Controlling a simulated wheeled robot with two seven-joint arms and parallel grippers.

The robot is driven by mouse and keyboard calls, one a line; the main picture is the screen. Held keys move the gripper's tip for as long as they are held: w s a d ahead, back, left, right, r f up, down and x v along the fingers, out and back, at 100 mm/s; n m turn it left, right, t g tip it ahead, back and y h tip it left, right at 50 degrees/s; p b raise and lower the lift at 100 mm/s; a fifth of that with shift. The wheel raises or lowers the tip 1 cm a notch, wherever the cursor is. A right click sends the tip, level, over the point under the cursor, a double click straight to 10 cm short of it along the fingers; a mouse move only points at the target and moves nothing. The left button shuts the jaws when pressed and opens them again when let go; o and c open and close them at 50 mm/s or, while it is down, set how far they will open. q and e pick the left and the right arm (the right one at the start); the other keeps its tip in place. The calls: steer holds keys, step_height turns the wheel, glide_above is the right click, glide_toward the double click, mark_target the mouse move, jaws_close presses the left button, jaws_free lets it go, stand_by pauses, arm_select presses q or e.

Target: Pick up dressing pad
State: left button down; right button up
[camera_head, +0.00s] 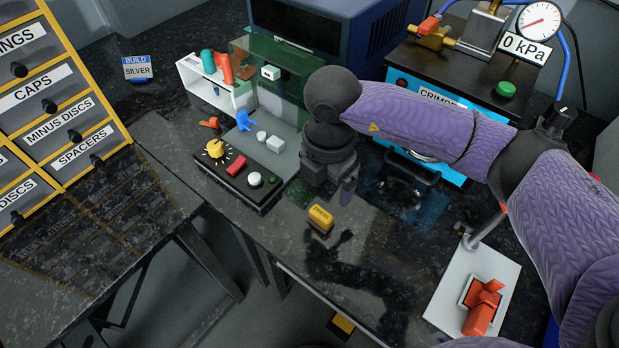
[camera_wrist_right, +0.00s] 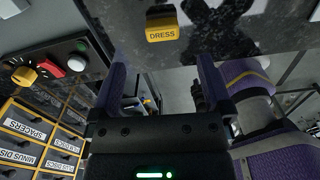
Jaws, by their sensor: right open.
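The dressing pad is a small yellow block (camera_head: 320,218) on the dark speckled bench, near its front edge. In the right wrist view it shows as a yellow block with a dark top, marked DRESS (camera_wrist_right: 161,34), beyond the fingertips. My right gripper (camera_head: 340,194) hangs just behind and above the pad in the head view. Its two purple fingers (camera_wrist_right: 162,70) are spread and nothing is between them. The pad stands apart from both fingers. My left gripper does not show in either view.
A black control box (camera_head: 240,178) with a yellow knob stands left of the pad. A blue crimper (camera_head: 450,172) stands behind my right arm. A white board with a red clamp (camera_head: 482,305) lies at right. Labelled drawers (camera_head: 60,95) stand at far left. Bench around the pad is clear.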

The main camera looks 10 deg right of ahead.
mark_target(321, 213)
steer(key=shift+w+f, duration=0.1)
steer(key=shift+f, duration=0.3)
steer(key=f, duration=0.1)
steer(key=f+b, duration=0.1)
steer(key=f, duration=0.1)
steer(key=f+b, duration=0.1)
steer(key=shift+s+f, duration=0.35)
steer(key=shift+s, duration=0.05)
steer(key=f, duration=0.1)
steer(key=f+b, duration=0.1)
steer(key=f, duration=0.1)
steer(key=f+b, duration=0.1)
steer(key=shift+a+f, duration=0.2)
steer(key=shift+a, duration=0.1)
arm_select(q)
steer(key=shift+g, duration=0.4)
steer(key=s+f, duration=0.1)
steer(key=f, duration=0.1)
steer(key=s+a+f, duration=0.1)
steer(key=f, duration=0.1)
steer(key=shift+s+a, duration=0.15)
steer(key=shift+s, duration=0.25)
